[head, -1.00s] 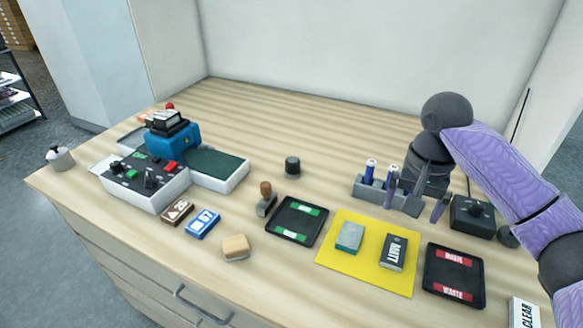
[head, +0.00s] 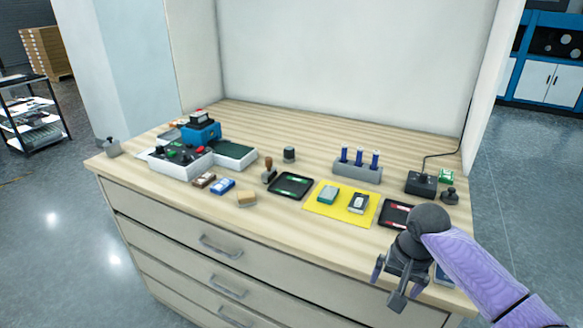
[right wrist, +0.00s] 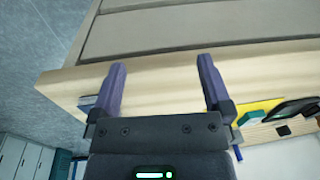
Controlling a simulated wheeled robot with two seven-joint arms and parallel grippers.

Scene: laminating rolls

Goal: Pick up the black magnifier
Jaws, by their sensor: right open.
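A small black cylinder with a grey band (head: 289,154), which looks like the black magnifier, stands upright on the bench behind the wooden-handled stamp (head: 268,170). I cannot tell for certain that it is the magnifier. My right gripper (head: 388,284) is open and empty at the bench's front right edge, far to the right of the cylinder and in front of it. In the right wrist view its two fingers (right wrist: 161,64) are spread over the bench edge with nothing between them. My left gripper is not in view.
A blue machine (head: 201,132) stands at left. A black knobbed box (head: 421,183) is at right. The bench's back strip is bare.

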